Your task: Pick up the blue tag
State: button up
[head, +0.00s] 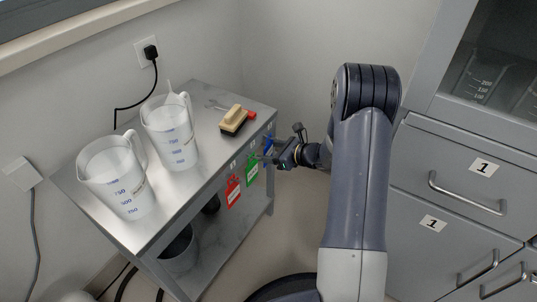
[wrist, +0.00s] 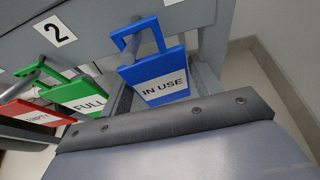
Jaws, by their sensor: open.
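The blue tag (wrist: 157,78) reads "IN USE" and has a loop handle on top. It hangs from a peg on the front edge of the steel table. In the head view the blue tag (head: 268,147) is partly hidden by my gripper (head: 273,158), which is open close in front of it. I cannot tell whether the jaws touch the tag. The wrist view has a broad grey part of my gripper across the bottom, just below the blue tag.
A green "FULL" tag (wrist: 80,96) and a red tag (wrist: 35,114) hang left of the blue one. Two measuring jugs (head: 118,178) (head: 170,133) and a brush (head: 234,119) stand on the steel table (head: 203,165). Grey drawers (head: 450,180) are at the right.

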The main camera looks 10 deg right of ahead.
jog(key=x, duration=0.2)
jog(key=shift+w+a+f, duration=0.1)
jog(key=shift+w+a, duration=0.05)
jog(key=shift+a, duration=0.05)
jog(key=shift+c, duration=0.2)
jog(key=c, duration=0.6)
